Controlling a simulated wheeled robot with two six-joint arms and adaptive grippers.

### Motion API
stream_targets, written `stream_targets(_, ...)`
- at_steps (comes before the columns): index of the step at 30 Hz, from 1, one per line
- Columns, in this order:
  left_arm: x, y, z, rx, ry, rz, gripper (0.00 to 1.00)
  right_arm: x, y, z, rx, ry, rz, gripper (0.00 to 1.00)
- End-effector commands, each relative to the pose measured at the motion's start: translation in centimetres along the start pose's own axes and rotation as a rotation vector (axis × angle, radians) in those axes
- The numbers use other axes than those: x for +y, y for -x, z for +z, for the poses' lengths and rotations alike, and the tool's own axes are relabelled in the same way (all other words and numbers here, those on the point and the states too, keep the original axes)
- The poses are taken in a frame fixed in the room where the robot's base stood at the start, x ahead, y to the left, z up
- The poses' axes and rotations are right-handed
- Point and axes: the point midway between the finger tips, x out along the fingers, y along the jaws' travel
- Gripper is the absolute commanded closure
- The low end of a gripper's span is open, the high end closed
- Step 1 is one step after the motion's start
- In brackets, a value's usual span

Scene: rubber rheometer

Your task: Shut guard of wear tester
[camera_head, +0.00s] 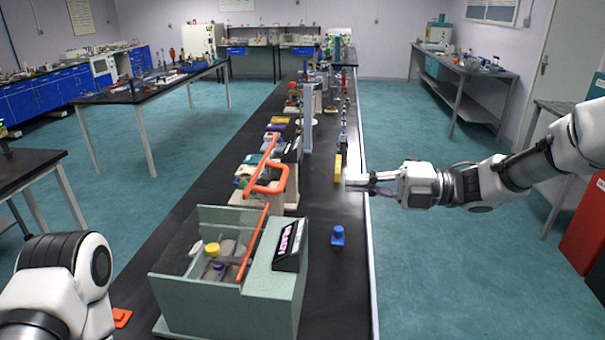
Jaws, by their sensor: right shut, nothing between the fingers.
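The wear tester (285,290) is a grey-green machine with a dark display, on the near part of the black bench. Its clear-walled chamber is open at the top and shows a yellow-capped part inside. The guard (252,243) has orange edging and an orange handle (268,186), and appears raised above the chamber's right side. Its clear pane is hard to make out. My right gripper (352,183) is shut and empty, right of the guard and clear of it, near the bench's right edge. My left arm shows at the lower left, but its gripper is out of view.
A small blue bottle-like object (338,237) stands right of the tester. A yellow block (337,167) is near my right gripper. Several instruments line the bench behind. An orange piece (121,317) lies left of the tester. The bench is clear at the front right.

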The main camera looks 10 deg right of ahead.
Motion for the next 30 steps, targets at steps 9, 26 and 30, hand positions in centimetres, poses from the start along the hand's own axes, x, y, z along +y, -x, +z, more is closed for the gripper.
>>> stream_targets(9,0.0,2.9,0.0,0.0,0.001,0.0,1.0,0.3,-6.9,-0.1,0.004,-0.003,-0.005,1.0)
stream_targets(26,0.0,3.6,0.0,0.0,0.001,0.0,1.0,0.0,-9.3,0.0,0.0,-0.001,-0.001,1.0)
stream_targets(30,0.0,3.8,0.0,0.0,0.001,0.0,1.0,0.2,-9.5,-0.1,0.001,0.0,-0.01,1.0)
